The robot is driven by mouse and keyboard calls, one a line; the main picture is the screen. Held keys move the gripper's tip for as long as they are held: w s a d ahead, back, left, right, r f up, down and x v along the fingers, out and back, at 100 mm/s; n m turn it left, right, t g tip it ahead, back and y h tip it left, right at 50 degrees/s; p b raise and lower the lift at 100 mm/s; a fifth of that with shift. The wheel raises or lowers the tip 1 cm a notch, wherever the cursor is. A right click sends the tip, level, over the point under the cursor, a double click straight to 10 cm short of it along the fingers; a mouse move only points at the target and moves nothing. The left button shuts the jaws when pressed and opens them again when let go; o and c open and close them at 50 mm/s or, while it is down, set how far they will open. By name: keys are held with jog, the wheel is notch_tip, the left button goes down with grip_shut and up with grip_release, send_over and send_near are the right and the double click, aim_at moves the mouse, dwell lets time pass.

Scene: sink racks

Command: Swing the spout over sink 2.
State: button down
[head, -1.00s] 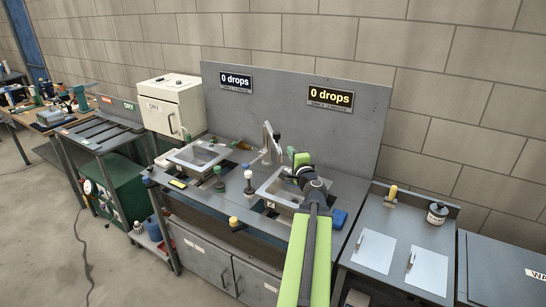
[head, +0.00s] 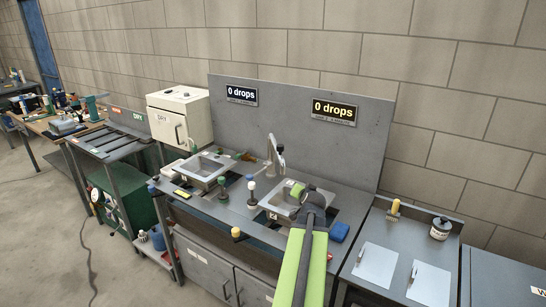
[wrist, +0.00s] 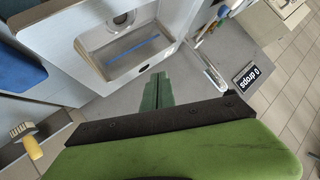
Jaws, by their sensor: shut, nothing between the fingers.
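The spout (head: 274,155) is a pale grey swing arm standing behind and between the two sinks. It also shows in the wrist view (wrist: 208,68), to the right of my fingers and apart from them. The right sink (head: 272,205) appears to be sink 2, with a small label on its front rim. Its basin also shows in the wrist view (wrist: 85,45). The left sink (head: 184,171) is the other one. My gripper (head: 297,188) is over the right sink, its green fingers (wrist: 157,88) shut and empty. My arm hides part of the right sink.
A blue sponge (head: 339,231) lies right of the right sink. A grey back panel (head: 290,120) carries two "0 drops" signs.

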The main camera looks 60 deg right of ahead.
jog(key=w+a+r+n+g+h, duration=0.1)
jog(key=w+r+n+g+h, duration=0.3)
jog(key=n, duration=0.4)
jog(key=w+a+r+n+g+h, duration=0.1)
jog(key=w+r+n+g+h, duration=0.15)
jog(key=r+n, duration=0.5)
jog(key=w+a+n+t, duration=0.35)
jog(key=w+a, duration=0.35)
jog(key=w, duration=0.3)
jog(key=s+x, duration=0.3)
jog(key=x, duration=1)
jog(key=shift+d+g+h, duration=0.3)
jog(key=shift+d+h, duration=0.05)
jog(key=shift+d, duration=0.1)
jog(key=shift+s, duration=0.15)
